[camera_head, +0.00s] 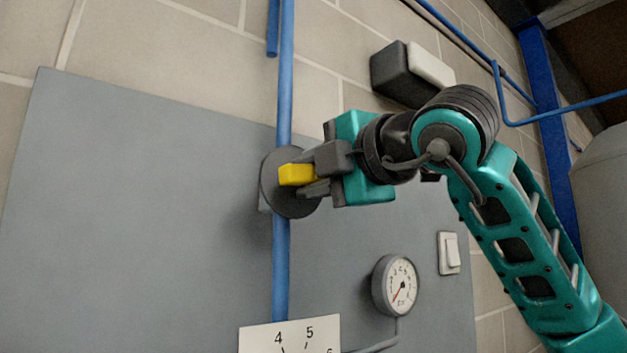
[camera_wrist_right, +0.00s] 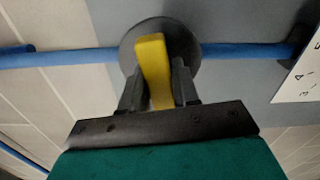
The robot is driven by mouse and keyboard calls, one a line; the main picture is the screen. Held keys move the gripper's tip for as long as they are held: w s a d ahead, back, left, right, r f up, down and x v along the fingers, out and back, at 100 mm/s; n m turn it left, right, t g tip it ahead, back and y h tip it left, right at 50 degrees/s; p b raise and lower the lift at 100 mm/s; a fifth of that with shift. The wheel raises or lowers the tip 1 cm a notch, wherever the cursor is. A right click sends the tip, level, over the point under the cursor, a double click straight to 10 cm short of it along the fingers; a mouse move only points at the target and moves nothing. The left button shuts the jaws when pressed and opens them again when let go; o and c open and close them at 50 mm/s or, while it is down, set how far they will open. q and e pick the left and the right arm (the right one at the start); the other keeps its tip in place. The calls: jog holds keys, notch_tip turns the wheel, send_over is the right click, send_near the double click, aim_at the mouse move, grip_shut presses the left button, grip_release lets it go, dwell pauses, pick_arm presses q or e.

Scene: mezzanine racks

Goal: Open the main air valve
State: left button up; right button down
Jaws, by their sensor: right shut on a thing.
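The main air valve is a round dark grey body (camera_head: 270,180) on a vertical blue pipe (camera_head: 284,90), in front of a grey wall panel. Its yellow handle (camera_head: 297,174) points toward me and right in the head view. My right gripper (camera_head: 318,174) is shut on the yellow handle. In the right wrist view the yellow handle (camera_wrist_right: 152,62) stands between the two dark fingers of the right gripper (camera_wrist_right: 158,85), in front of the round valve body (camera_wrist_right: 185,45). The fingers hide part of the handle. My left gripper is not in view.
A round pressure gauge (camera_head: 396,286) sits on the panel (camera_head: 140,190) at lower right, with a light switch (camera_head: 449,253) beyond it. A white dial sheet (camera_head: 290,335) is at the bottom. A dark and white box (camera_head: 405,74) is on the brick wall above my arm.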

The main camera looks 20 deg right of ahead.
jog(key=n+b, duration=0.1)
jog(key=n, duration=0.2)
jog(key=shift+f+n+b, duration=0.15)
jog(key=shift+n+b, duration=0.15)
jog(key=n+b, duration=0.1)
jog(key=n, duration=0.2)
jog(key=shift+n, duration=0.3)
jog(key=n, duration=0.4)
jog(key=shift+n, duration=0.3)
jog(key=n, duration=0.3)
jog(key=shift+n, duration=0.9)
jog(key=c, duration=0.9)
grip_release()
